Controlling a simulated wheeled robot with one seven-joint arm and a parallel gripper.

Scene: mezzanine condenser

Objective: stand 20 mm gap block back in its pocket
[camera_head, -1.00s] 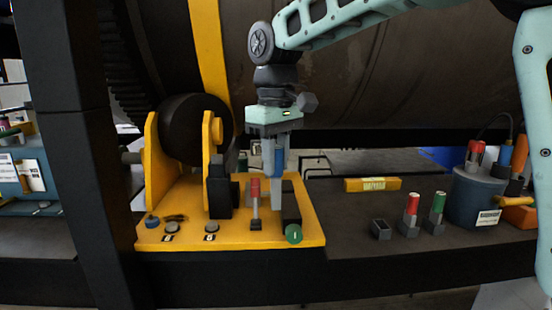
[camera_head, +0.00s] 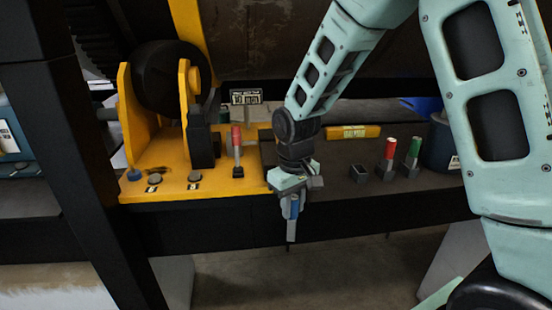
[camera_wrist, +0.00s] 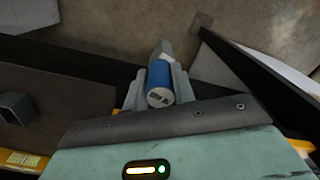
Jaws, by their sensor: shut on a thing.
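My gripper (camera_head: 291,208) is shut on a blue-handled block (camera_head: 294,207), which hangs with its grey end (camera_head: 291,231) downward, in front of the bench's front edge.
A red-handled block (camera_head: 389,155) and a green-handled block (camera_head: 413,155) stand right of the empty pocket. A yellow bar (camera_head: 353,132) lies behind it. Left is a yellow base (camera_head: 150,188) with a wheel bracket and a red-topped post (camera_head: 237,150).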

